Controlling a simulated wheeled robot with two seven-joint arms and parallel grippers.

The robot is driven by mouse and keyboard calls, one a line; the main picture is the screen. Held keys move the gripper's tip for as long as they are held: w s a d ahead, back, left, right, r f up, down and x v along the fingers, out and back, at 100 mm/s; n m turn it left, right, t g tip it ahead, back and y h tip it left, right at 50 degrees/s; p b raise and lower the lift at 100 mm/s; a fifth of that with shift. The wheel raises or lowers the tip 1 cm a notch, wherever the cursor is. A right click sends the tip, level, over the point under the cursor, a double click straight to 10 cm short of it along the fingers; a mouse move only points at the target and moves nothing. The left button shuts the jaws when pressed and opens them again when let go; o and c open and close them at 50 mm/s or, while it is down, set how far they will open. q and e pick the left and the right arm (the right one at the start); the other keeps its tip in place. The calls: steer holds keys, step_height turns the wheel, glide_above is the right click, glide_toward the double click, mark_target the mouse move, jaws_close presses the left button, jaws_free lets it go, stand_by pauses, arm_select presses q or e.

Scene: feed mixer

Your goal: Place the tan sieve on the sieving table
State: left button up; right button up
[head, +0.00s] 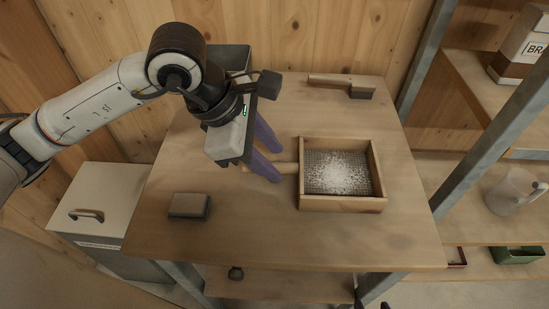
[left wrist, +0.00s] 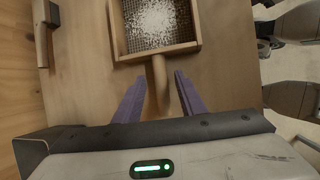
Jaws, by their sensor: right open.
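The tan sieve (head: 341,203) is a square wooden frame with a mesh floor, a handle and white granular material on the mesh. It rests flat on the wooden sieving table (head: 300,240), right of the middle. My left gripper (head: 272,162) is at the sieve's handle. In the left wrist view the purple fingers (left wrist: 158,98) are open on either side of the handle (left wrist: 159,85), with a gap on both sides. My right gripper (head: 372,296) shows only in small part at the bottom edge of the head view, below the table's front edge.
A brush (head: 345,85) lies at the back of the table and a small block (head: 189,205) at the front left. A lidded bin (head: 105,195) stands left. Shelves with a jug (head: 515,193) and a box (head: 520,48) stand right behind a metal post.

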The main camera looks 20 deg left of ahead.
arm_select(q)
steer(key=v, duration=1)
